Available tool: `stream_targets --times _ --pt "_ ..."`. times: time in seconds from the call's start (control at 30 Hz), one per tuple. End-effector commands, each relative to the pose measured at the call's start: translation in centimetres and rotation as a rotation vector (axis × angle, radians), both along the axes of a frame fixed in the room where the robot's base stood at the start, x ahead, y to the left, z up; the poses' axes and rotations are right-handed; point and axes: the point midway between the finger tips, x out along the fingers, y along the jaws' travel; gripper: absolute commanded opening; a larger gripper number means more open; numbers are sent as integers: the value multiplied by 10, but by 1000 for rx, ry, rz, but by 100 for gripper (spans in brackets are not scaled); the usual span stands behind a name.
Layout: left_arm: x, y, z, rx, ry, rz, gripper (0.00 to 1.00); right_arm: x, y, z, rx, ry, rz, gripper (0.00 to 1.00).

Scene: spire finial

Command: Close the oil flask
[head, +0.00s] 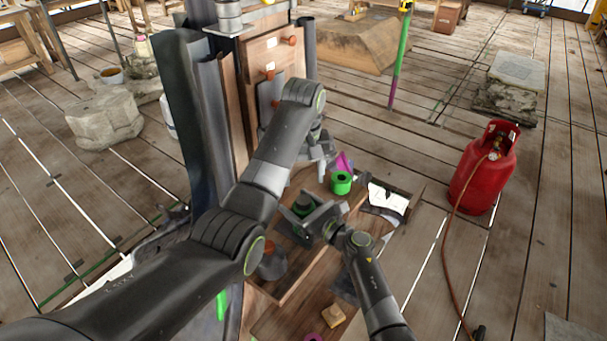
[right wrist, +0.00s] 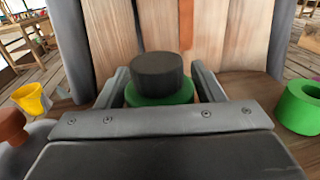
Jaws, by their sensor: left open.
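The oil flask has a green body with a dark round cap-like top, upright in the right wrist view (right wrist: 160,92). It also shows in the head view (head: 302,206), on the wooden bench. My right gripper (head: 305,214) has a finger against each side of the green body and appears shut on it; its lower part is hidden. The dark top sits over the green body; I cannot tell whether it is fastened. My left gripper (head: 326,152) is open and apart from the flask, above and behind it by the upright panel.
A green ring-shaped piece (head: 341,183) and a purple piece (head: 344,162) are beside the flask on the bench. White paper (head: 388,198) lies to the right. A dark, brown-topped object (head: 271,263) is nearer. A red gas cylinder (head: 484,172) stands on the floor.

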Motion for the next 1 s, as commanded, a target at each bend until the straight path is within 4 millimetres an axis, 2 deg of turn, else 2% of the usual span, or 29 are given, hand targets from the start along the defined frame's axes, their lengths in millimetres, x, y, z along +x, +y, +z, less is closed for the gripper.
stream_targets --times 0.03,0.1,0.37,0.53,0.67,1.0 --pt "0 0 0 0 0 0 59 0 0 0 0 0 0 68" --pt "0 0 0 0 0 0 59 0 0 0 0 0 0 77" --pt "0 0 0 0 0 0 59 0 0 0 0 0 0 77" --pt "0 0 1 0 0 0 59 -7 -8 -1 -1 1 -1 77" --pt "0 0 3 0 0 0 59 -21 -21 0 -1 1 -2 77" --pt "0 0 -1 0 0 0 59 -70 -70 -3 -4 1 -2 77"
